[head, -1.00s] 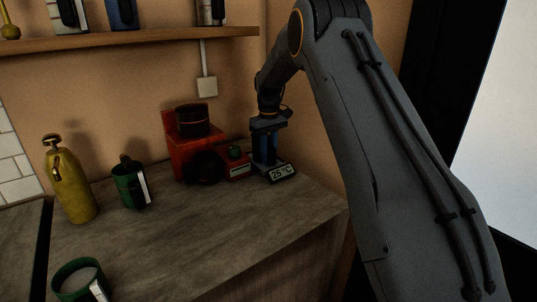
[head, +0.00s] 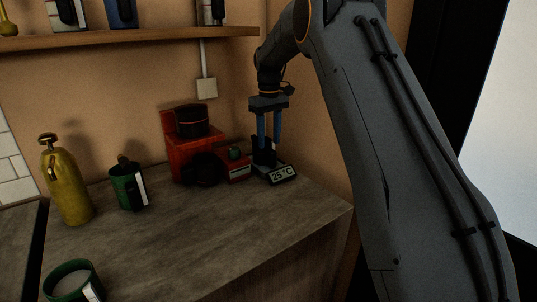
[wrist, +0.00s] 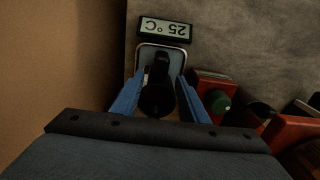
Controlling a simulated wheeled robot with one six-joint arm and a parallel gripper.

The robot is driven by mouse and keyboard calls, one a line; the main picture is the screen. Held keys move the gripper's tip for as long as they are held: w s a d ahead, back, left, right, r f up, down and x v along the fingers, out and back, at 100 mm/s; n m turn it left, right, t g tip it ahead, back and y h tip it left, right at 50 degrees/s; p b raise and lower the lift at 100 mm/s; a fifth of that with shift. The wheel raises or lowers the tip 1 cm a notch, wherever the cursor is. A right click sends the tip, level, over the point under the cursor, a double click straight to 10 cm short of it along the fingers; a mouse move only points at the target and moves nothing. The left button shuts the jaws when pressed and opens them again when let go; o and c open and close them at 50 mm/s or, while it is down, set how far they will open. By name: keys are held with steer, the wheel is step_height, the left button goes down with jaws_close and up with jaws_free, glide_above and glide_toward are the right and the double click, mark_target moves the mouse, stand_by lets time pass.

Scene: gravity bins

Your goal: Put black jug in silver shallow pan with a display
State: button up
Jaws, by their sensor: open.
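The silver shallow pan (wrist: 176,54) has a display reading 25 °C (wrist: 166,28) on one side. It sits at the back right of the counter, with its display also in the head view (head: 283,175). The black jug (wrist: 157,98) shows over the pan in the wrist view and appears to stand in it. It also shows in the head view (head: 263,157), below my gripper. My gripper (head: 268,140) points down with its blue fingers apart, one either side of the jug. In the wrist view the jug hides much of the pan's floor.
A red coffee machine (head: 195,152) and a small red scale-like device (head: 238,171) stand close left of the pan. A green mug (head: 126,187), a yellow bottle (head: 66,187) and a green container (head: 72,280) stand further left. The wall (wrist: 60,60) is close.

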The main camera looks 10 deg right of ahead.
step_height(320, 180, up, 5)
steer(key=shift+r+b, duration=0.1)
steer(key=shift+b, duration=0.35)
stand_by(0.3)
